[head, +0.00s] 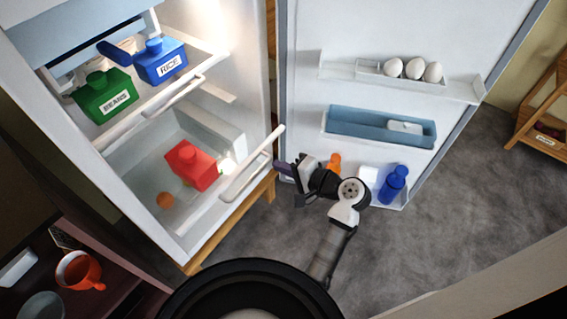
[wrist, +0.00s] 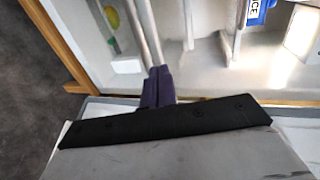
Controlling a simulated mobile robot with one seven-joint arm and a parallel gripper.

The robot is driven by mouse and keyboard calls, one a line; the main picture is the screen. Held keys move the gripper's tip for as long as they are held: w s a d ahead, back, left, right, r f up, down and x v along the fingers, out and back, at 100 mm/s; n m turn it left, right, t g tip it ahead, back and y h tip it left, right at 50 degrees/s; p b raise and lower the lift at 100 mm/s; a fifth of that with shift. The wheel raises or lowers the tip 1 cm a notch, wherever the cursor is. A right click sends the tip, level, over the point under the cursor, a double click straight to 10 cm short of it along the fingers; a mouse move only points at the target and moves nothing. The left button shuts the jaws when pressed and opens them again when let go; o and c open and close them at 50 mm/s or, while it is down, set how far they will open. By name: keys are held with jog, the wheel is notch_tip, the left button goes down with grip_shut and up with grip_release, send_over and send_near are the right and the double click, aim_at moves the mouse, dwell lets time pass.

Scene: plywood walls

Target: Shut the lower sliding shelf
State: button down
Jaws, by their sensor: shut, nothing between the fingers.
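The lower sliding shelf (head: 240,180) is in the bottom of the open fridge, with its pale front bar standing out past the fridge's front edge. My gripper (head: 281,167) is shut and empty, just outside the shelf front, near the bar's right part. In the wrist view the purple fingers (wrist: 158,86) are together at the near end of the pale bar (wrist: 150,30). I cannot tell whether they touch it.
The upper shelf (head: 165,100) holds a green BEANS container (head: 104,95) and a blue RICE container (head: 160,61). The fridge door (head: 380,35) stands open at right, its racks holding eggs (head: 414,69) and a blue bottle (head: 393,184). Grey floor (head: 440,220) is clear at right.

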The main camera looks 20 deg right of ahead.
aim_at(250, 155)
jog(key=x, duration=0.7)
jog(key=shift+p, duration=0.35)
jog(key=shift+w, duration=0.1)
jog(key=w+a, duration=0.4)
jog(key=w, duration=0.2)
jog(key=w+a, duration=0.4)
jog(key=w, duration=0.2)
jog(key=w+a, duration=0.5)
jog(key=w, duration=0.1)
jog(key=shift+a, duration=0.1)
jog(key=shift+r, duration=0.1)
jog(key=shift+s, duration=0.1)
